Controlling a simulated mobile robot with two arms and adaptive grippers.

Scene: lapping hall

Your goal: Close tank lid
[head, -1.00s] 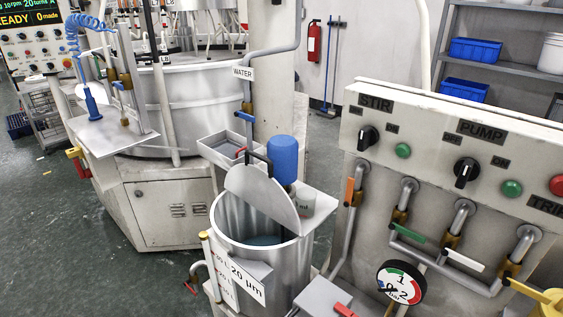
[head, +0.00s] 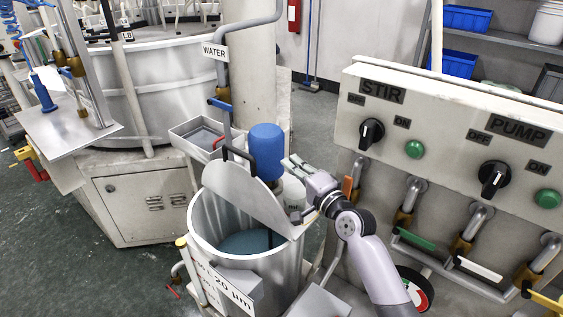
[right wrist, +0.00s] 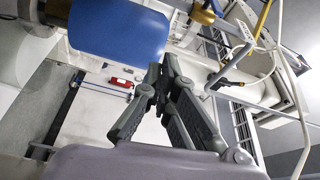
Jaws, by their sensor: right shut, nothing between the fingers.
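The metal tank (head: 203,222) stands in the middle of the head view, labelled 20 µm, with blue-grey liquid (head: 245,242) inside. Its half-round lid (head: 243,198) stands raised and tilted at the back of the opening, with a dark handle (head: 238,153) at its top. A blue motor cap (head: 266,148) rises behind the lid; it also shows large in the right wrist view (right wrist: 118,32). My right gripper (head: 292,165) is shut and empty, just right of the motor and behind the lid, apart from the handle. Its fingers (right wrist: 160,72) meet in the wrist view. My left gripper is out of view.
The control panel (head: 445,118) with STIR and PUMP knobs stands at right, above several valves and pipes. A water pipe (head: 221,72) and grey tray (head: 187,138) are behind the tank. A metal shelf table (head: 70,128) is at left.

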